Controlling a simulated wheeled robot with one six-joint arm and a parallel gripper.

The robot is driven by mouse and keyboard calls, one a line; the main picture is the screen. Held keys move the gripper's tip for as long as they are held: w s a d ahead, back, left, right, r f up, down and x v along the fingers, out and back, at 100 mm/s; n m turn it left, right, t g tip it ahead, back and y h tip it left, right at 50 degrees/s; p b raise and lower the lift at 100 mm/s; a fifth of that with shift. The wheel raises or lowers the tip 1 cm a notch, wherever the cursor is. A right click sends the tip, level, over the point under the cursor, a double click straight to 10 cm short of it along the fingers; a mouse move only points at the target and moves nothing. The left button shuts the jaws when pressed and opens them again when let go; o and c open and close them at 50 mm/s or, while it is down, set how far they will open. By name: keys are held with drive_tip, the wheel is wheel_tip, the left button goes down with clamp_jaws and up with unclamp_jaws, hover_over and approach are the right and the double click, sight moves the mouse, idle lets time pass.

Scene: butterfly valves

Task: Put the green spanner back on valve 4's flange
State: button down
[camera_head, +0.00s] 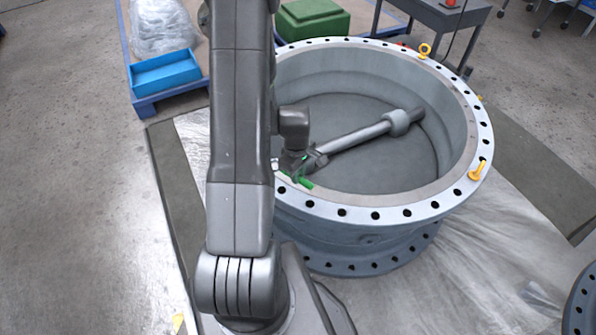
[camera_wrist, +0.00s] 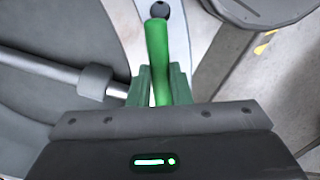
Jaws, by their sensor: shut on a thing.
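A large grey butterfly valve (camera_head: 370,188) stands right of my arm in the head view, with its disc and shaft inside. Its pale flange (camera_head: 375,215) has a ring of dark bolt holes; no number is readable. The green spanner (camera_head: 305,183) shows at the flange's near left edge. In the wrist view, the green spanner (camera_wrist: 158,60) runs up from between the jaws across the flange (camera_wrist: 185,42), its far end beside a dark bolt hole. My gripper (camera_wrist: 160,88) is shut on it. Whether the spanner touches the flange I cannot tell. Its lower part is hidden by the gripper.
Yellow lifting eyes (camera_head: 478,170) stand on the flange's right and far sides. A blue tray (camera_head: 165,72) and a green case (camera_head: 312,19) lie behind. A grey cart (camera_head: 440,15) stands at the back right. Another flanged part (camera_head: 580,305) is at the lower right.

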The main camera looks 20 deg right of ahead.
sight(298, 195)
wheel_tip(298, 195, down, 8)
drive_tip(key=b, duration=0.5)
drive_tip(key=shift+r, duration=0.1)
drive_tip(key=c, duration=1.3)
unclamp_jaws()
drive_tip(key=shift+o, duration=0.2)
drive_tip(key=r+p, duration=0.1)
drive_tip(key=r, duration=0.6)
drive_tip(key=r+p, duration=0.1)
drive_tip(key=r, duration=0.6)
drive_tip(key=shift+w+a, duration=0.1)
drive_tip(key=shift+w, duration=0.1)
drive_tip(key=shift+f, duration=0.2)
